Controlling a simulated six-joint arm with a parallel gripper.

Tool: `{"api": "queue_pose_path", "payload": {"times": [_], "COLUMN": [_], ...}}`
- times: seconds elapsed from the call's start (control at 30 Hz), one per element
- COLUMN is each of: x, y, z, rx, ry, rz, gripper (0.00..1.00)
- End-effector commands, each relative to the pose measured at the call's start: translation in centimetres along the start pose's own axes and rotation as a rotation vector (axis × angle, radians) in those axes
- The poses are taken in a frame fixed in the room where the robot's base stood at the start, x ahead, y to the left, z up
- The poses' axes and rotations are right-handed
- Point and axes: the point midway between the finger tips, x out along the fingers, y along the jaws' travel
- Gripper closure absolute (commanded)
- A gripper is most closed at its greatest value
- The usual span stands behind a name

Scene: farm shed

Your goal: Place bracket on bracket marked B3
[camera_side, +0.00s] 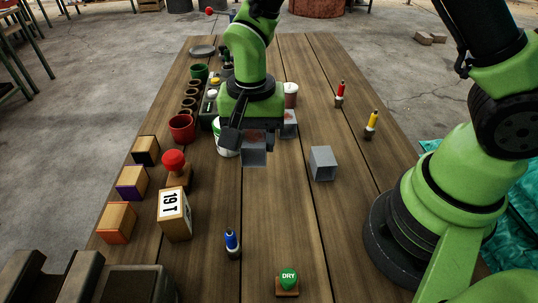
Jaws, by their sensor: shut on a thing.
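My gripper (245,135) is over the middle of the wooden table, pointing down, shut on a grey metal bracket (254,156). The held bracket seems to hang above the tabletop, though its exact height is hard to tell. A second grey bracket (322,164) stands on the table to the right of the held one, apart from it. A third grey bracket (289,126), with reddish patches, is just behind and right of my gripper, partly hidden by it. I cannot read a B3 mark on any bracket.
A white and green cup (222,146) stands close to my gripper's left, near a red pot (182,128). A block marked 19T (174,214), a red-knobbed stamp (175,165) and several wooden blocks line the left. The right-front boards are clear.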

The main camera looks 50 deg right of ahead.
Motion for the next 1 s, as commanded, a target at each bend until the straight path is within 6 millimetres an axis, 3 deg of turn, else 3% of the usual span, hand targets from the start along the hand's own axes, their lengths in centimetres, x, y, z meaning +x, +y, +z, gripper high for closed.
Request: {"api": "queue_pose_path", "payload": {"times": [0.17,0.4,0.6,0.73,1.0], "x": [-1.4,-4.1,-5.2,-4.1,0.3], "y": [1.3,8.6,13.0,13.9,13.9], "z": [-1.1,-4.5,-5.0,-4.9,-4.9], "rx": [0.039,0.212,0.310,0.329,0.328], "ry": [0.001,0.002,0.001,-0.004,-0.004], "rz": [-0.002,-0.003,-0.002,0.003,0.004], "gripper": [0.86,0.86,0.86,0.86,0.86]}}
